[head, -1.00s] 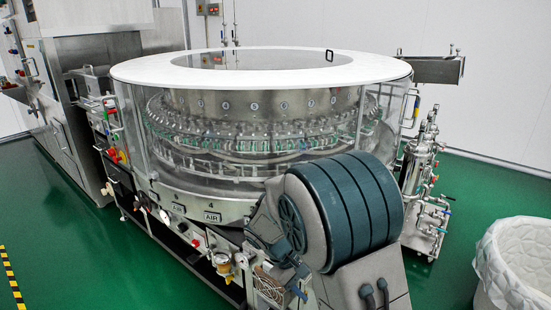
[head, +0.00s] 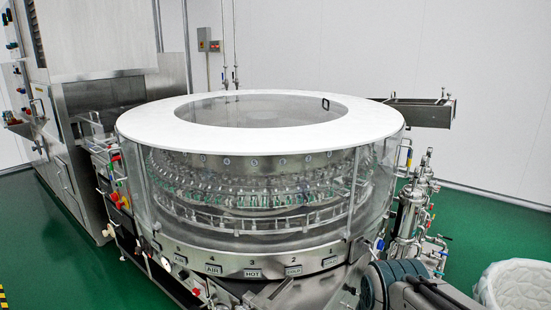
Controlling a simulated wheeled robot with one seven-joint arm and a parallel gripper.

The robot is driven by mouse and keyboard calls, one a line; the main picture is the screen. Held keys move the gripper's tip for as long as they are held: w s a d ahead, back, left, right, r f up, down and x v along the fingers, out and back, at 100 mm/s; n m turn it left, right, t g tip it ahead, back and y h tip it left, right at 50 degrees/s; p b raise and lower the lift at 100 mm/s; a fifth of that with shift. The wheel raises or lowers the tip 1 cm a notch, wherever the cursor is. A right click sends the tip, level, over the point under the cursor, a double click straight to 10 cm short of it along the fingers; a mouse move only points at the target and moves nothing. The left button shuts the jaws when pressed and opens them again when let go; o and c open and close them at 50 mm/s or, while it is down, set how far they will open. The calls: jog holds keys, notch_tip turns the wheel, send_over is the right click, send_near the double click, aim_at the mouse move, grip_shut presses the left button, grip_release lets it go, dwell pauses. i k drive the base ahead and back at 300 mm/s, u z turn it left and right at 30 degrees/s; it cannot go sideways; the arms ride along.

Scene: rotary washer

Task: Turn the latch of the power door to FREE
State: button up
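In the head view, a grey steel cabinet (head: 85,60) stands at the left, next to the round washer. Its front has switches and a metal handle (head: 40,112). A small grey wall box (head: 208,40) with a red part is on the back wall. I cannot make out which part is the power door latch, or any FREE marking. My gripper is not in view; only a dark teal and grey part of my arm shows at the lower right.
The round washer (head: 262,270) with a white top ring (head: 155,122) and clear walls fills the middle. Steel piping (head: 408,215) stands at its right, and a white lined bin (head: 515,290) at the lower right. Green floor (head: 485,225) is open at the right.

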aim_at(354, 290)
jog(key=z, duration=0.4)
jog(key=k, duration=0.45)
jog(key=z, duration=0.85)
jog(key=i, duration=1.15)
jog(key=u, duration=0.8)
jog(key=i, duration=0.3)
jog(key=u, duration=0.4)
